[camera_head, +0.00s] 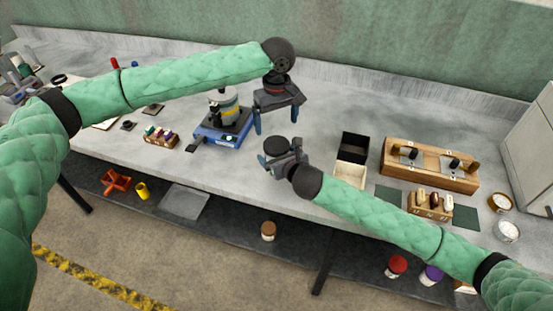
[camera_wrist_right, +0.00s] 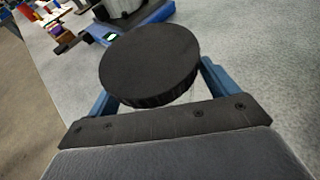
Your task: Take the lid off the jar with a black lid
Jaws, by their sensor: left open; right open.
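A jar's round black lid (camera_head: 275,146) shows near the middle of the counter; the jar body is hidden below it in the head view. In the right wrist view the lid (camera_wrist_right: 150,62) lies between the two blue fingers, and only a faint trace of the jar shows under its rim. My right gripper (camera_head: 280,151) is open around the jar, low, from the right side. Whether its fingers touch the jar, I cannot tell. My left gripper (camera_head: 276,136) is open and empty, pointing down, with its fingers above and just behind the lid.
A blue hot plate (camera_head: 222,134) with a metal pot on it stands left of the jar. The grey counter (camera_head: 320,110) behind is clear.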

